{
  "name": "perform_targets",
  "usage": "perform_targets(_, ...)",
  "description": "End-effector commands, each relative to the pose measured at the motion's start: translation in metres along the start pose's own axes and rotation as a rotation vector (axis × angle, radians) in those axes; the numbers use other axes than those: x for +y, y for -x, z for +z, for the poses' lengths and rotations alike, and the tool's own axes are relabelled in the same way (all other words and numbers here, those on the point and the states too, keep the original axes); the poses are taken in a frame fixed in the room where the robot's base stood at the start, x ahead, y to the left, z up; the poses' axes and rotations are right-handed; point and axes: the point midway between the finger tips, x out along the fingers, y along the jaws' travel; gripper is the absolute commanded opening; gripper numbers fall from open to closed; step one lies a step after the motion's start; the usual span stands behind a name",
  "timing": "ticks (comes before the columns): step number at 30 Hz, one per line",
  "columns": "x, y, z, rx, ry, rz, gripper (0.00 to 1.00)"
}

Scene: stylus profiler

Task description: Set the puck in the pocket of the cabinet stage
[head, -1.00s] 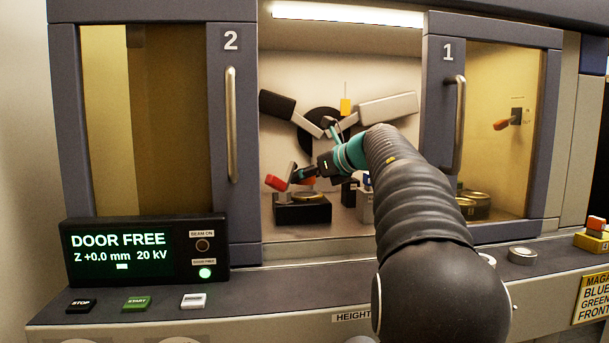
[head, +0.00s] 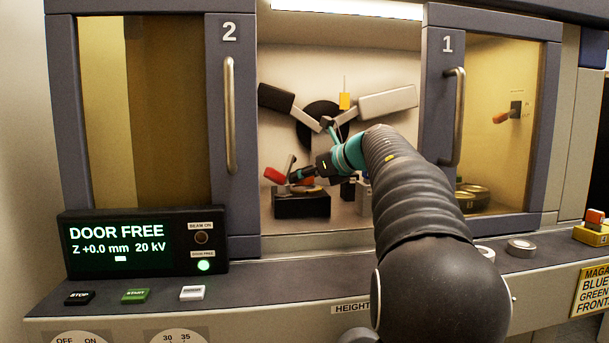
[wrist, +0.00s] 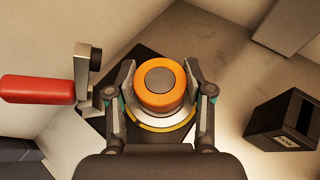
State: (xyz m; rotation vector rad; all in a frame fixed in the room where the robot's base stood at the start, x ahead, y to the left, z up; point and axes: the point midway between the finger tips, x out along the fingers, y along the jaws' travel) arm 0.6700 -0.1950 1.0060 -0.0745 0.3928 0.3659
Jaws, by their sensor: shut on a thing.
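The puck (wrist: 160,84) is orange with a grey round centre. In the wrist view it sits between the two fingers of my gripper (wrist: 160,88), which is shut on it. The cabinet stage (head: 302,206) is a dark block on the cabinet floor. A pale and yellow ring (wrist: 165,122) on its top shows below the puck. The puck is over the ring and covers the pocket, so I cannot tell whether it touches. In the head view my gripper (head: 302,178) is just above the stage, and an orange bit of the puck shows there.
A red-handled lever (wrist: 38,89) stands at the stage's left, close to the left finger. A dark box (wrist: 284,122) lies to the right. Door 2 (head: 231,140) and door 1 (head: 443,130) flank the opening my arm passes through. Round tins (head: 472,196) stand behind door 1.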

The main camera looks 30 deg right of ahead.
Motion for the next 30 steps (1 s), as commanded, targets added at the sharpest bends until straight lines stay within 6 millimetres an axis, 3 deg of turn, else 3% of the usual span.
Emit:
perform_targets(19,0.0,-0.0039,-0.0095,0.0,0.0,0.0,0.0)
perform_targets(30,-0.0001,-0.002,-0.0049,0.0,0.0,0.0,0.0)
